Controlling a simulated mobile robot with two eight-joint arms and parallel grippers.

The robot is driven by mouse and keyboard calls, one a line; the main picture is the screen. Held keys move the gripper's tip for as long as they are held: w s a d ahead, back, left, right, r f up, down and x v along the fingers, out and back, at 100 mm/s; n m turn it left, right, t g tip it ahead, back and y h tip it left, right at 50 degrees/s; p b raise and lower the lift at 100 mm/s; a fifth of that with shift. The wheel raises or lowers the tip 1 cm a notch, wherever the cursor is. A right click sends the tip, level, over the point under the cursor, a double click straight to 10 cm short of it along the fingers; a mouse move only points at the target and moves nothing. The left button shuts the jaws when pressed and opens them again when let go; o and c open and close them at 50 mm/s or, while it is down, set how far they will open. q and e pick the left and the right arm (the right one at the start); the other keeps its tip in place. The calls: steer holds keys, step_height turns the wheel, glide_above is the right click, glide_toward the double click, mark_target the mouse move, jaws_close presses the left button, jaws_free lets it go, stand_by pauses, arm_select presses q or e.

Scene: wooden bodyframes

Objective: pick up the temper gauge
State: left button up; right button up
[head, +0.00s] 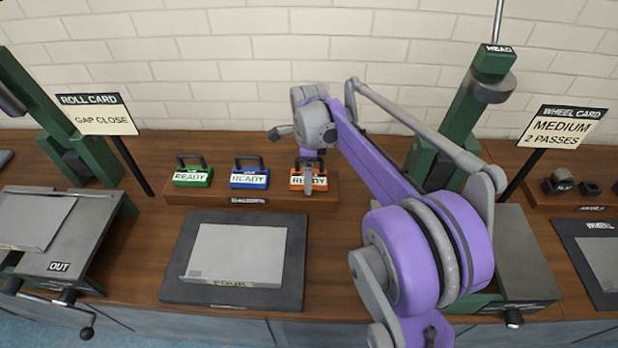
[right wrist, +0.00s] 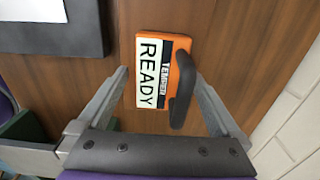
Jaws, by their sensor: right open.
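The temper gauge is an orange block (head: 296,181) with a dark handle and a white "READY" label. It sits at the right end of a wooden rack (head: 262,195) in the head view. In the right wrist view the gauge (right wrist: 186,48) lies ahead, between the fingers, its label reading "TEMPER READY". My right gripper (head: 309,180) is above the gauge and hides part of it in the head view. In the right wrist view it (right wrist: 160,75) is open, with a finger on each side of the gauge and no grip on it. My left gripper is not in view.
A green gauge (head: 192,178) and a blue gauge (head: 249,179) stand left of it on the rack. A dark mat (head: 190,292) with a grey plate (head: 235,253) lies in front. Green-framed machines (head: 468,115) stand at both sides. A brick wall (head: 200,60) is behind.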

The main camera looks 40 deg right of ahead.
steer(key=shift+f, duration=0.4)
steer(key=shift+c, duration=0.3)
steer(key=c, duration=1.5)
steer(key=shift+r, duration=0.1)
